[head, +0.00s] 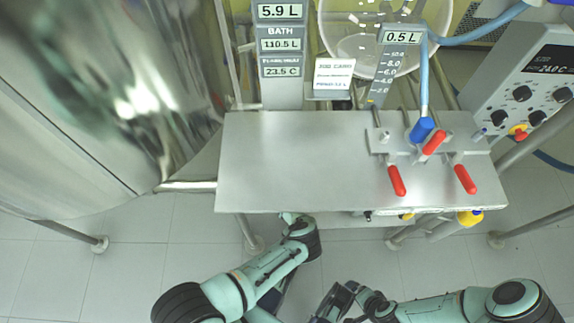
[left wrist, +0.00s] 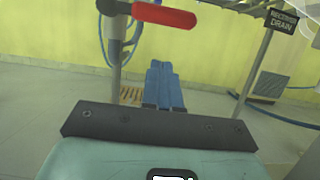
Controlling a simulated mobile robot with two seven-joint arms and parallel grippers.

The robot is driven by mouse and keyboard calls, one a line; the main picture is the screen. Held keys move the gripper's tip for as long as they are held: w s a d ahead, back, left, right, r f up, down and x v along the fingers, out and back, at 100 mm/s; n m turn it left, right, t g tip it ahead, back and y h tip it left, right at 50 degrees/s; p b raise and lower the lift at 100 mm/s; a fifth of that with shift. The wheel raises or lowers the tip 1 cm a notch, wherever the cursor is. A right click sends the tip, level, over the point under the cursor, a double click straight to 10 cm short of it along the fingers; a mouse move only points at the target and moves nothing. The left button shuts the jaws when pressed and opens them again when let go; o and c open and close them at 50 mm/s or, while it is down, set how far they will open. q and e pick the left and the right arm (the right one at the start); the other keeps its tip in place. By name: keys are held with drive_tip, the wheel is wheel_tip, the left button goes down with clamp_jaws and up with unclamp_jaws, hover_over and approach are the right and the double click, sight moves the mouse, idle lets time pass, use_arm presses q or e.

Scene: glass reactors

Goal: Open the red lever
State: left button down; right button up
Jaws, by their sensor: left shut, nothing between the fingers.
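In the left wrist view a red lever (left wrist: 165,14) lies roughly level at the top, on a metal fitting. My left gripper (left wrist: 160,68) shows as blue fingers shut together, empty, below the lever in the picture and apart from it. In the head view my left wrist reaches the front edge of the steel shelf; the fingers are hidden under it. Three red levers show on the shelf: left (head: 397,180), middle (head: 434,142) and right (head: 466,179). I cannot tell whether the wrist-view lever is one of these. My right gripper (head: 338,300) is low in the head view, its fingers unclear.
The steel shelf (head: 290,165) has a bare left half. A large steel vessel (head: 110,110) stands left. A control box (head: 530,90) is at right. A "RECEIVER DRAIN" sign (left wrist: 282,20) is at upper right.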

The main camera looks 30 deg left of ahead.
use_arm(q)
drive_tip(key=w+a+r, duration=0.2)
drive_tip(key=w+r, duration=0.1)
drive_tip(key=r, duration=0.1)
drive_tip(key=shift+w+a+r, duration=0.15)
drive_tip(key=shift+w+r, duration=0.05)
drive_tip(key=shift+w, duration=0.2)
